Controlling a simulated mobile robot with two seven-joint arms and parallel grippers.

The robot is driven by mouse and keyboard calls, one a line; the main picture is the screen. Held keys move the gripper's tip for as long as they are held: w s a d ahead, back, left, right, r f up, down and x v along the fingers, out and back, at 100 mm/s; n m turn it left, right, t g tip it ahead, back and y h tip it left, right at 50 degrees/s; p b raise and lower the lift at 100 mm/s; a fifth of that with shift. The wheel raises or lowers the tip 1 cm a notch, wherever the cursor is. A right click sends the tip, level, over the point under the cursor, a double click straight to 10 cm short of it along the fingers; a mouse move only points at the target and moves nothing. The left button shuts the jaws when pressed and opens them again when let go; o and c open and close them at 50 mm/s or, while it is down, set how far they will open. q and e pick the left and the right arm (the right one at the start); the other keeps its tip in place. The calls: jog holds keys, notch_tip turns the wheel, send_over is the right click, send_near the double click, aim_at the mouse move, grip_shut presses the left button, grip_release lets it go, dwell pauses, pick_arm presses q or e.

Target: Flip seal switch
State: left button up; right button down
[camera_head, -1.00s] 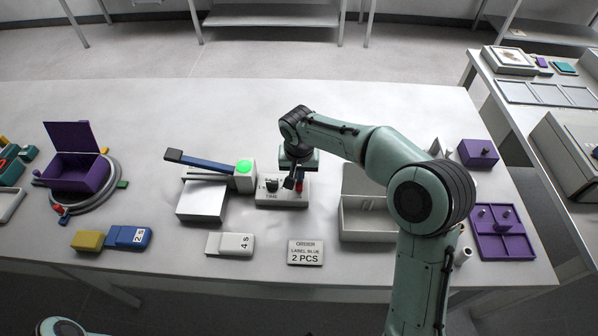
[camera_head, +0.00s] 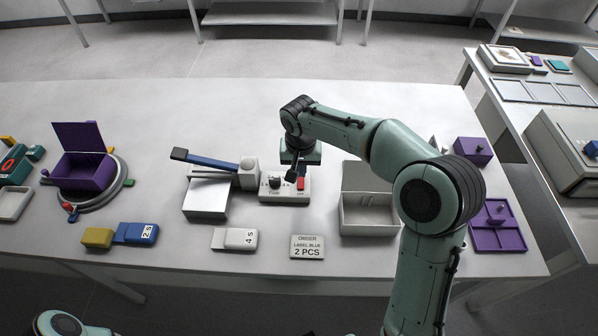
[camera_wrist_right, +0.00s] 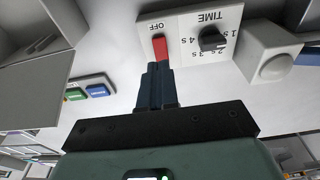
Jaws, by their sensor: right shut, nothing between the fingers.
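The control panel (camera_head: 284,197) is a small white box with a dark TIME dial (camera_head: 274,183) and a red switch (camera_head: 301,184) at its right end. In the right wrist view the red switch (camera_wrist_right: 159,47) stands beside the word OFF, and the dial (camera_wrist_right: 212,40) is beside it. My right gripper (camera_head: 292,177) is shut and empty over the panel, next to the switch. In the wrist view its fingertips (camera_wrist_right: 158,70) are right at the switch's near end; I cannot tell if they touch. The sealer's lamp (camera_head: 248,162) is grey and unlit. My left gripper is out of view.
The sealer's blue lever (camera_head: 208,161) sticks up left of the panel. A white open box (camera_head: 366,217) stands right of it. A purple box (camera_head: 84,172) sits on a round stand at left. Several label blocks and an order card (camera_head: 307,247) lie in front.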

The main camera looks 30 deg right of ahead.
aim_at(301, 183)
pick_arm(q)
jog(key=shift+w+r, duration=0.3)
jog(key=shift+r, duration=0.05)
pick_arm(e)
notch_tip(301, 183, up, 9)
jog(key=s+a, duration=0.1)
jog(key=shift+s, duration=0.3)
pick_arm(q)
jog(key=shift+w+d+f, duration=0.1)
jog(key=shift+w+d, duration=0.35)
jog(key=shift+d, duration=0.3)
pick_arm(e)
jog(key=shift+w+r+t, duration=0.2)
jog(key=shift+w+t, duration=0.1)
jog(key=shift+w, duration=0.5)
jog(key=shift+s, duration=0.1)
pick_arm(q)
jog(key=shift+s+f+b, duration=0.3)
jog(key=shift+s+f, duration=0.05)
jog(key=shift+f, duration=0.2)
pick_arm(e)
jog(key=f, duration=0.4)
jog(key=w+d+f, duration=0.1)
jog(key=f, duration=0.4)
jog(key=w+f, duration=0.1)
jog(key=f, duration=0.3)
jog(key=shift+w+d+f, duration=0.2)
jog(key=shift+w+f, duration=0.05)
jog(key=shift+f, duration=0.1)
